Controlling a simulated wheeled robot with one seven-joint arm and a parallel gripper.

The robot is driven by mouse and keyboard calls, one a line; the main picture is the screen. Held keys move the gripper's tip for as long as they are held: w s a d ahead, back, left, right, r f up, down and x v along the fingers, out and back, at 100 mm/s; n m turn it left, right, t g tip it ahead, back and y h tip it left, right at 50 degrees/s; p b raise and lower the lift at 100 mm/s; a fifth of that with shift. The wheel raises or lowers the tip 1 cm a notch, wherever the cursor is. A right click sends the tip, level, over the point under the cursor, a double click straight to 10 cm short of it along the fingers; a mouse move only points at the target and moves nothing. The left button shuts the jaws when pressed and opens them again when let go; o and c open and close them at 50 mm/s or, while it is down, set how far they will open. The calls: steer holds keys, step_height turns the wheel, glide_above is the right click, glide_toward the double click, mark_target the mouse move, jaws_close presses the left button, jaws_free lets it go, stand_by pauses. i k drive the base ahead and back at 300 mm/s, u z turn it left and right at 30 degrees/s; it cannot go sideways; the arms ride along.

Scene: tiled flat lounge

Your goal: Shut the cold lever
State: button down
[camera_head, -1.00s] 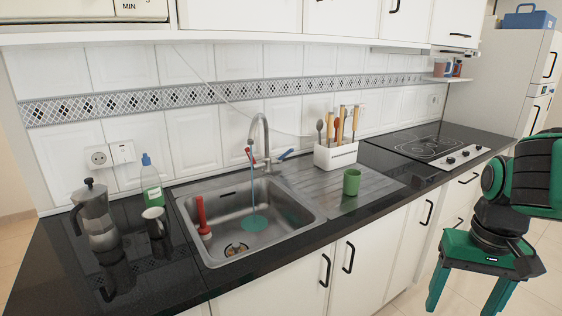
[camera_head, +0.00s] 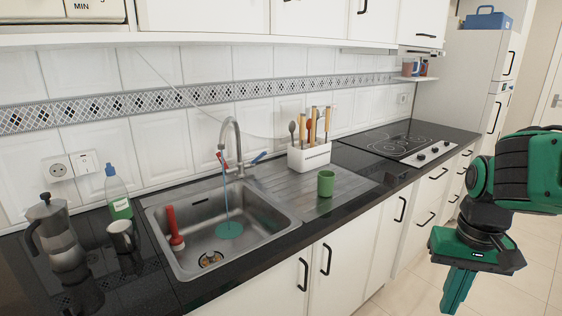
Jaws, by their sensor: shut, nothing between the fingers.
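The chrome tap (camera_head: 238,145) stands behind the sink (camera_head: 290,207). Its blue lever (camera_head: 258,158), the cold one, sticks out to the right, angled up. Its red lever (camera_head: 220,157) is on the left, close to upright. A thin blue stream of water (camera_head: 226,195) runs from the spout into the basin. My gripper (camera_head: 458,290) is at the lower right, in front of the cabinets, pointing down. Its green fingers are together and empty. It is far from the tap and touches nothing.
A red-handled plunger (camera_head: 172,225) stands in the sink. A utensil holder (camera_head: 308,158) and a green cup (camera_head: 326,183) stand right of the tap. A moka pot (camera_head: 55,240), a mug (camera_head: 122,236) and a bottle (camera_head: 117,192) stand left. The floor at right is clear.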

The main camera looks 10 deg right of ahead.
mark_target(252, 163)
steer(key=z, duration=2.2)
steer(key=k, duration=0.8)
steer(key=u, duration=2.35)
steer(key=i, duration=1)
